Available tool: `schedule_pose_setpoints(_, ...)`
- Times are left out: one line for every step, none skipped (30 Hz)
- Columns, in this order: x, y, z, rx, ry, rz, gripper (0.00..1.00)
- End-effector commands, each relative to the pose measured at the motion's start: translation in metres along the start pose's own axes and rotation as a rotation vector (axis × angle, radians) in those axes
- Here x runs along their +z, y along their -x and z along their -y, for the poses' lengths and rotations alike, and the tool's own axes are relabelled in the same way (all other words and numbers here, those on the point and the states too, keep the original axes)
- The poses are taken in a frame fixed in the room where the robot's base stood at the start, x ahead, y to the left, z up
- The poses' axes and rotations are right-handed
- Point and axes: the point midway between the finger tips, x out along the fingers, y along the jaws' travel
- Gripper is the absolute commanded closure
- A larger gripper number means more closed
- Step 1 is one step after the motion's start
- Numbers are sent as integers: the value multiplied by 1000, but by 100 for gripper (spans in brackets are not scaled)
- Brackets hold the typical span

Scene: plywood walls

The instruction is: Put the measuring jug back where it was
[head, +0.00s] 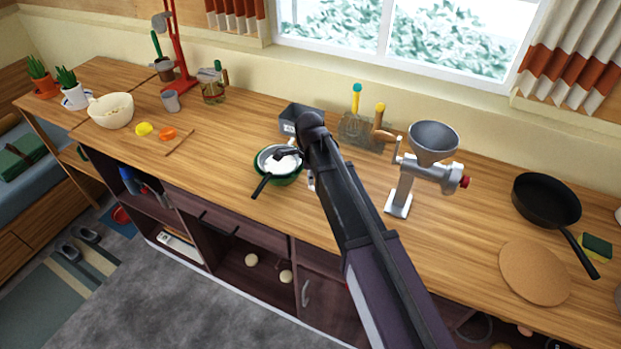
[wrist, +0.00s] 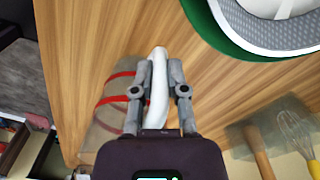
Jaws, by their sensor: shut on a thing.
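In the wrist view my gripper (wrist: 153,75) is shut on a white curved handle (wrist: 159,85). A grey-brown, see-through body with red bands, which looks like the measuring jug (wrist: 108,118), shows beside and behind the left finger, partly hidden by my gripper. In the head view my gripper (head: 290,154) shows beside the sieve and green bowl, and my arm hides most of the jug there. I cannot tell from these views whether the jug touches the counter.
A green bowl (head: 291,181) with a sieve is close by. Behind are a grey tin (head: 291,113) and a utensil rack (head: 352,133). A grinder (head: 403,192) stands to the right, with a pan (head: 546,198) and cork mat (head: 535,273) farther right. Bare counter (head: 225,140) lies left of the bowl.

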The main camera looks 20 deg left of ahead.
Motion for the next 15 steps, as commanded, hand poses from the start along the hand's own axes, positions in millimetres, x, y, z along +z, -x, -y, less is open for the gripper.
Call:
schedule_pose_setpoints(0, 0, 0, 0, 0, 0, 100)
schedule_pose_setpoints(0, 0, 0, 0, 0, 0, 100)
schedule_pose_setpoints(0, 0, 0, 0, 0, 0, 100)
schedule_pose_setpoints(0, 0, 0, 0, 0, 0, 100)
schedule_pose_setpoints(0, -1, 0, 0, 0, 0, 100)
schedule_pose_setpoints(0, -2, 0, 0, 0, 0, 100)
schedule_pose_setpoints(0, -3, 0, 0, 0, 0, 100)
schedule_pose_setpoints(0, -2, 0, 0, 0, 0, 73)
schedule_pose_setpoints(0, -2, 0, 0, 0, 0, 61)
schedule_pose_setpoints(0, -2, 0, 0, 0, 0, 52)
schedule_pose_setpoints(0, -2, 0, 0, 0, 0, 47)
schedule_pose_setpoints(0, -2, 0, 0, 0, 0, 47)
schedule_pose_setpoints(0, -2, 0, 0, 0, 0, 47)
schedule_pose_setpoints(0, -2, 0, 0, 0, 0, 47)
schedule_pose_setpoints(0, -2, 0, 0, 0, 0, 47)
